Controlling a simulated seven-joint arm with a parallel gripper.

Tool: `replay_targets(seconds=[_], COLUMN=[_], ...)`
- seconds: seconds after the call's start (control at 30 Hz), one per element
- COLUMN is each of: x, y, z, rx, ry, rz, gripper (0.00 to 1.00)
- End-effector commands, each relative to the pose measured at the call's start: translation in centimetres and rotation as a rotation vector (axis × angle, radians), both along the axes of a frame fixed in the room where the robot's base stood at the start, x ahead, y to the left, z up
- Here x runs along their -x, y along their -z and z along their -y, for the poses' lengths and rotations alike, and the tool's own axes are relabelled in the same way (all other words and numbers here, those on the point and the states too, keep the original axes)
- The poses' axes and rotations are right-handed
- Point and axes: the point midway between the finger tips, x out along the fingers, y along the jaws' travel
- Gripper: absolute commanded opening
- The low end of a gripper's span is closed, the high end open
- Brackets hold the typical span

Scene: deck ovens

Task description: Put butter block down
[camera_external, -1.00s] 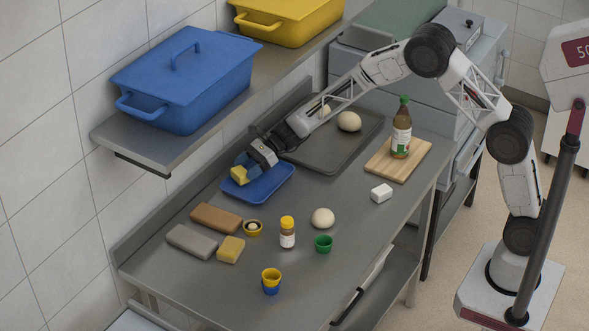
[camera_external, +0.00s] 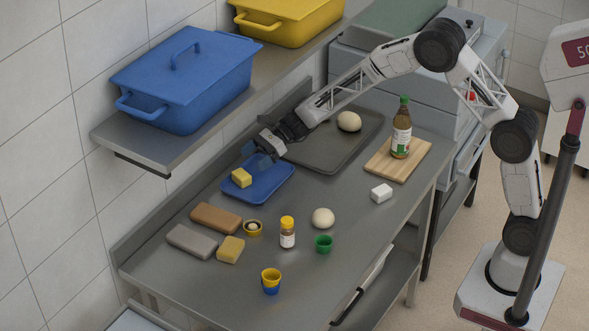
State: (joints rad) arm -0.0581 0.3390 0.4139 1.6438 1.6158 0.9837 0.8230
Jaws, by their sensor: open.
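A yellow butter block (camera_external: 241,178) lies on the left part of a blue tray (camera_external: 262,193) on the steel worktop. My gripper (camera_external: 256,158) is open and empty, above and a little behind the butter block, apart from it. A second yellow block (camera_external: 230,249) lies on the worktop at the front left, beside a grey block; I cannot tell whether it is also butter.
A dark baking tray (camera_external: 325,160) with a dough ball (camera_external: 349,121) lies behind the blue tray. A bottle (camera_external: 401,130) stands on a wooden board (camera_external: 380,160). A shelf (camera_external: 165,158) with a blue lidded bin (camera_external: 185,85) overhangs the back left.

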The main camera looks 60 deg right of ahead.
Motion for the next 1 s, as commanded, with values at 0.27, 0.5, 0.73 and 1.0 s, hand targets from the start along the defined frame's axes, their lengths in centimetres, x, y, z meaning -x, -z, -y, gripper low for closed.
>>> replay_targets(seconds=[0.27,0.5,0.73,1.0], x=[1.7,2.7,3.0,3.0], y=[-1.9,-2.8,-3.1,-3.1], z=[4.1,6.3,7.0,7.0], rx=[0.001,0.001,0.001,0.001], ry=[0.000,0.001,-0.001,0.000], rz=[0.002,0.000,-0.001,0.000], gripper=[0.91,0.91,0.91,0.91])
